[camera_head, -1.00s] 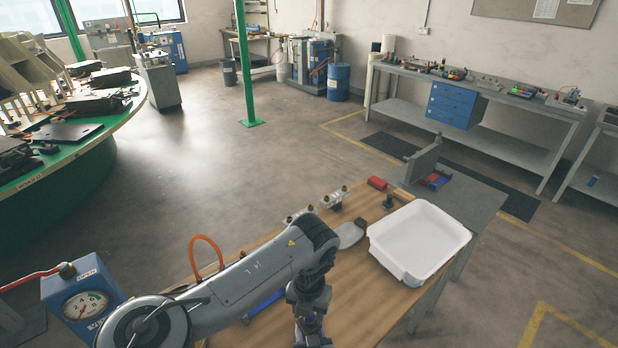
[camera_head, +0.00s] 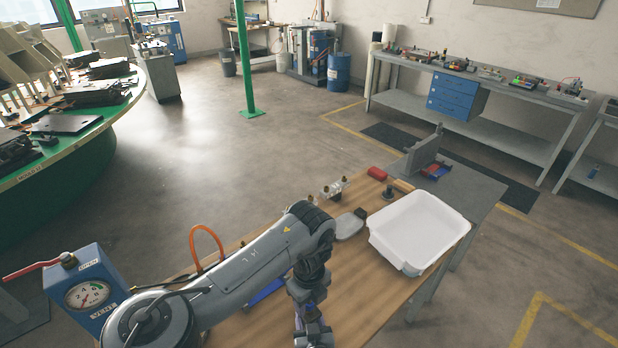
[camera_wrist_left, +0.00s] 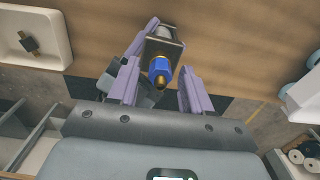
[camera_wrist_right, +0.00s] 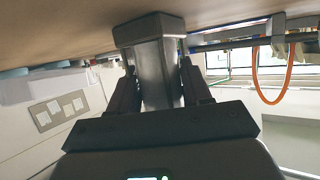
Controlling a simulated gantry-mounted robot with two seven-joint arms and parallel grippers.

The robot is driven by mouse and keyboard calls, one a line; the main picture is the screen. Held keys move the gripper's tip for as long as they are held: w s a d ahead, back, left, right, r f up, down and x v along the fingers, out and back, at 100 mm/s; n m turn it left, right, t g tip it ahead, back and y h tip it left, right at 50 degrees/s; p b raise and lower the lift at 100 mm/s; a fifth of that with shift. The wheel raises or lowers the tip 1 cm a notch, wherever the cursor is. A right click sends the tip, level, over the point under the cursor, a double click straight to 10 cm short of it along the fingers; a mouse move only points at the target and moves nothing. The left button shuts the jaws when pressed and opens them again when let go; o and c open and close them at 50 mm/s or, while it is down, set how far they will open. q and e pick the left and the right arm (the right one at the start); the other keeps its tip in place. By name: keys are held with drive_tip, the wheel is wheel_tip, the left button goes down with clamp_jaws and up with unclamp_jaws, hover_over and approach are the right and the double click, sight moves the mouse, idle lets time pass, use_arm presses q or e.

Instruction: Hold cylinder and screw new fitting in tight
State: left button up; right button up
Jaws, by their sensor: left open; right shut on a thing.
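In the left wrist view, a cylinder (camera_wrist_left: 163,33) with a square metal end cap points at my left gripper (camera_wrist_left: 158,84). A blue fitting with a brass tip (camera_wrist_left: 160,68) stands in the middle of the cap. The left fingers are open, one to each side of the fitting, with a gap visible on the right. How deep the fitting sits is not clear. In the right wrist view, my right gripper (camera_wrist_right: 158,82) is shut on the grey cylinder body (camera_wrist_right: 156,70). In the head view my arm covers the cylinder and the fitting.
A white tray (camera_head: 462,229) stands on the wooden bench. A small white tray (camera_wrist_left: 61,57) with a dark fitting (camera_wrist_left: 29,43) shows in the left wrist view. A blue gauge box (camera_head: 88,290) is at left. Brass-topped parts (camera_head: 333,189) and a red cylinder (camera_head: 377,173) lie farther back.

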use_arm(q)
drive_tip(key=n, duration=0.7)
clamp_jaws()
drive_tip(key=m, duration=0.5)
drive_tip(key=shift+m, duration=0.4)
drive_tip(key=shift+o, duration=0.4)
unclamp_jaws()
drive_tip(key=shift+r, duration=0.1)
wheel_tip(320, 180, up, 12)
idle(0.4)
